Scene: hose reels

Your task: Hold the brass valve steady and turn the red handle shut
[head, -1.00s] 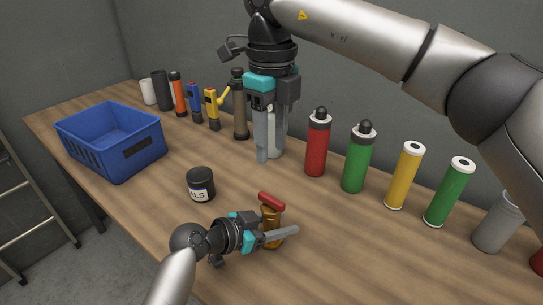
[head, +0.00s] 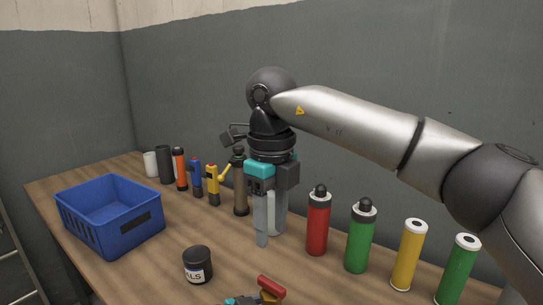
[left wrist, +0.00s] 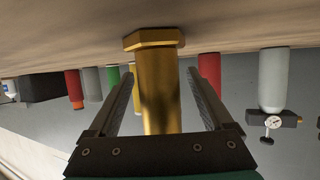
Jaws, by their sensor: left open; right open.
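The brass valve shows in the left wrist view (left wrist: 160,92) as a gold post with a hexagonal flange, between the fingers of my left gripper (left wrist: 164,75). These fingers are open, with a gap visible on each side of the post. In the head view the red handle (head: 271,285) tops the valve at the bottom edge; most of the valve and left gripper are cut off there. My right gripper (head: 268,238) points down, open, behind the handle and higher in the picture, apart from it. The handle is not seen in the left wrist view.
A black-lidded jar (head: 197,264) stands left of the valve, and a blue crate (head: 140,235) farther left. A red bottle (head: 318,222), green bottle (head: 360,238) and yellow cylinder (head: 408,255) line the right. Several tools stand at the back left. A pale cylinder is partly hidden behind my right gripper.

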